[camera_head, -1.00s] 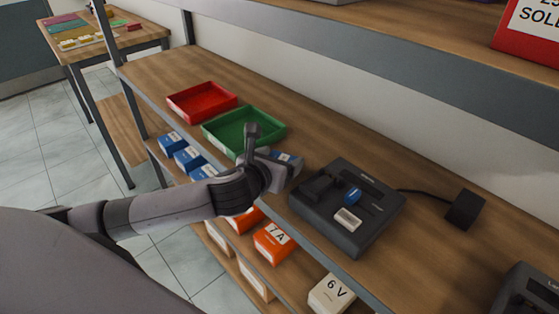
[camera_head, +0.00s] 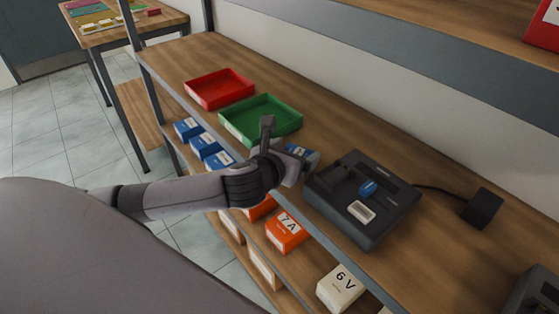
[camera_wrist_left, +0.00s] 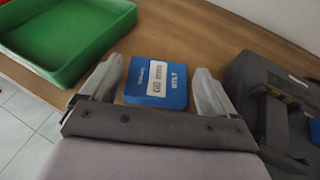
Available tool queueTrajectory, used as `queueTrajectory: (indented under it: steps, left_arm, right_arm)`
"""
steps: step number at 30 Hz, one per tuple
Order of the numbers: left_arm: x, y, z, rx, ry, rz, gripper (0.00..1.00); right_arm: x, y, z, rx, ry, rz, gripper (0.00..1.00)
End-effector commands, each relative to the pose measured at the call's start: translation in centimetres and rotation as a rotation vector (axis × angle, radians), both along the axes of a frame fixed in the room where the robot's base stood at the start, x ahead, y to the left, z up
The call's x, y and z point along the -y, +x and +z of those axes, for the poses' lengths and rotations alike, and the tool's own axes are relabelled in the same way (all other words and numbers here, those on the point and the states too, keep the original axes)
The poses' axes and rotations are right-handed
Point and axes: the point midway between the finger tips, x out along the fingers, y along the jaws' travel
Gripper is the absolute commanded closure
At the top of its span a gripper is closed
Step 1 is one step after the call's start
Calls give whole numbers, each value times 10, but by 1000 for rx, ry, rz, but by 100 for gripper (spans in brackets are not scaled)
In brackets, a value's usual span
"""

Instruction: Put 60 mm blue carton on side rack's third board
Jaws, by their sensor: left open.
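A blue carton (camera_wrist_left: 157,82) with a white label lies on the wooden board, between the two fingers of my left gripper (camera_wrist_left: 155,88) in the left wrist view. The gripper is open, one finger on either side of the carton, with small gaps showing. In the head view the left gripper (camera_head: 292,162) is over the board between the green tray and the black device, and mostly hides the carton (camera_head: 302,152). I cannot tell which boards belong to the side rack. My right gripper is not in view.
A green tray (camera_head: 290,121) and a red tray (camera_head: 219,88) stand left of the carton. A black device (camera_head: 345,215) stands close on its right. More blue cartons (camera_head: 204,145), orange boxes (camera_head: 286,232) and a white box (camera_head: 340,286) are on the board below. A table (camera_head: 158,22) stands further left.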

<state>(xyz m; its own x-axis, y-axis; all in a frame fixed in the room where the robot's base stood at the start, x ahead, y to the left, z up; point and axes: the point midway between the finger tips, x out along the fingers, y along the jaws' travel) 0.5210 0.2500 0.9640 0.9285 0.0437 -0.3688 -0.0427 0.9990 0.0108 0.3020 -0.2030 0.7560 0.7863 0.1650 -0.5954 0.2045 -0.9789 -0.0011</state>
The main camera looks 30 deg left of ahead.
Motion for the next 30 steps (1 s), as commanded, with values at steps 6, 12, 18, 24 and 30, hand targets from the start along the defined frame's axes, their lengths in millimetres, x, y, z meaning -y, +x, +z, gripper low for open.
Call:
queueTrajectory:
  steps: [6, 12, 18, 24, 30]
  left_arm:
    - [2, -31, 12, -1, 1, -4, 11]
    - [3, -64, 24, -1, 1, -3, 11]
    - [5, -90, 34, -2, 0, -2, 11]
    - [5, -102, 40, -1, 1, -1, 11]
    - [5, -104, 41, -1, 0, 0, 11]
  right_arm:
    - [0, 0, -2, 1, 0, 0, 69]
    - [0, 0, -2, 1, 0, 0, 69]
    - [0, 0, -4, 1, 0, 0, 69]
    - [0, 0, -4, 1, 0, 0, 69]
    - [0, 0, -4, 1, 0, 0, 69]
